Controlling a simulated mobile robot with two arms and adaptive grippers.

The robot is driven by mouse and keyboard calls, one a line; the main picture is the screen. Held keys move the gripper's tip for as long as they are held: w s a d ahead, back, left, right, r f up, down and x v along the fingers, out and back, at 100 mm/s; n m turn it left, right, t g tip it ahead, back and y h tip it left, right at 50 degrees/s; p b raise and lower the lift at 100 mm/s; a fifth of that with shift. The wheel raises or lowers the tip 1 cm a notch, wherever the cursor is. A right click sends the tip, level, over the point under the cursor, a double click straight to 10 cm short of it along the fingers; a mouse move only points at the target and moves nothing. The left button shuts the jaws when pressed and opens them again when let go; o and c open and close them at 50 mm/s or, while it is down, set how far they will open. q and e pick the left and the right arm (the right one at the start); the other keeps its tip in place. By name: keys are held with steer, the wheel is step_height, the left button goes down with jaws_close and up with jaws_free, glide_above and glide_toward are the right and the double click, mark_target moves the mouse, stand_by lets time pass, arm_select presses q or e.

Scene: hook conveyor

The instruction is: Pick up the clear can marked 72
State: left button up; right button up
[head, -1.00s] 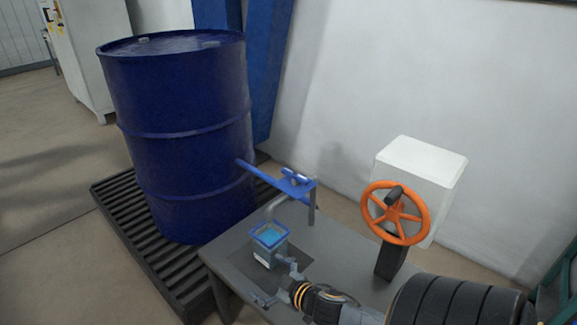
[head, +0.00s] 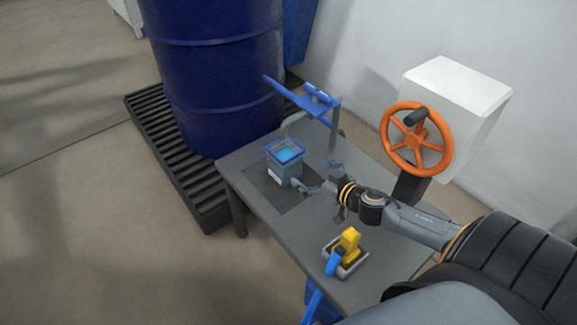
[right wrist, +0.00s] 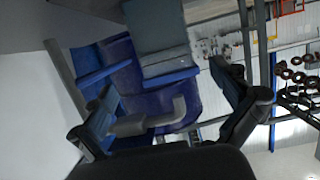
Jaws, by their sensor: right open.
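A small square-topped can (head: 285,163) with a blue rim and light blue inside stands upright on a dark patch of the grey table. A white label shows low on its side, but its number is not readable. My right gripper (head: 326,188) is open and empty, just right of the can. In the right wrist view the can (right wrist: 165,45) is at the top, between and beyond the spread fingers (right wrist: 170,110). Whether any finger touches it I cannot tell. My left gripper is not in view.
A blue lever on a stand (head: 318,103) and a bent grey pipe rise behind the can. A large blue drum (head: 215,80) stands behind left. An orange handwheel (head: 417,140) with a white box is right. A yellow and blue tool (head: 345,250) lies in a tray near the front.

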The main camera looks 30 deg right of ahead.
mark_target(296, 164)
steer(key=x, duration=0.6)
steer(key=shift+w+f+b, duration=0.1)
steer(key=shift+w+b, duration=0.05)
steer(key=shift+b, duration=0.15)
steer(key=shift+a+b+x, duration=0.15)
steer(key=shift+b+x, duration=0.05)
steer(key=shift+x, duration=1.1)
steer(key=shift+a+b+x, duration=0.15)
steer(key=shift+b+x, duration=0.05)
steer(key=shift+x, duration=1.1)
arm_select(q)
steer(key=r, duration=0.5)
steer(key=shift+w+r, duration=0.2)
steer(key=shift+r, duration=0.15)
arm_select(e)
steer(key=c, duration=1.7)
steer(key=shift+c, duration=0.3)
